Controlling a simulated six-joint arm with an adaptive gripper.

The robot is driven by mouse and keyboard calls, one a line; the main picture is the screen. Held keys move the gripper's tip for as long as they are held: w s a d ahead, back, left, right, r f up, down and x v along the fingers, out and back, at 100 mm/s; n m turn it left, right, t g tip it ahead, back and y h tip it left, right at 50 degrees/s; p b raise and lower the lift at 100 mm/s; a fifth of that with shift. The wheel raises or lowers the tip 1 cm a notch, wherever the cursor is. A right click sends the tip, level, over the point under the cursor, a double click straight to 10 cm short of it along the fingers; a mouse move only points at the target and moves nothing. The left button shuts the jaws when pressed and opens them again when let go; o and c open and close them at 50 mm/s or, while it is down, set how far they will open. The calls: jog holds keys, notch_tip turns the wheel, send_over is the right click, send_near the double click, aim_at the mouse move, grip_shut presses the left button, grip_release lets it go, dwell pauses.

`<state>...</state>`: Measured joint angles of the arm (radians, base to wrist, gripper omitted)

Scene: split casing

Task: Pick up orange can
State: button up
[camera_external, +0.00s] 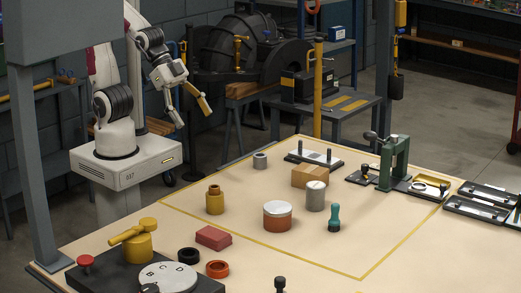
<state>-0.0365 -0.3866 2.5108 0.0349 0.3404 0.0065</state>
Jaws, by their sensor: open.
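The orange can (277,219) stands upright on the table, inside the yellow outlined area. It is a short, wide cylinder with an orange-brown side and a pale top. My gripper (192,115) is open and empty, high above the table's far left edge. It is well apart from the can, up and to the left of it. The can is in full view.
A grey cylinder (315,196) and a teal-handled tool (334,218) stand close to the can's right. A yellow bottle-like part (215,199) and a red block (213,238) are to its left. A cardboard box (310,177) lies behind. A green press (394,163) stands far right.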

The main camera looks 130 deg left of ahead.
jog(key=w+a+f+t, duration=0.2)
jog(key=w+f, duration=0.4)
jog(key=w, duration=0.5)
jog(key=t, duration=0.5)
send_near(274, 207)
jog(key=shift+s+r, duration=0.25)
jog(key=shift+s, duration=0.25)
jog(key=shift+x, duration=3.45)
jog(key=shift+w+f, duration=0.1)
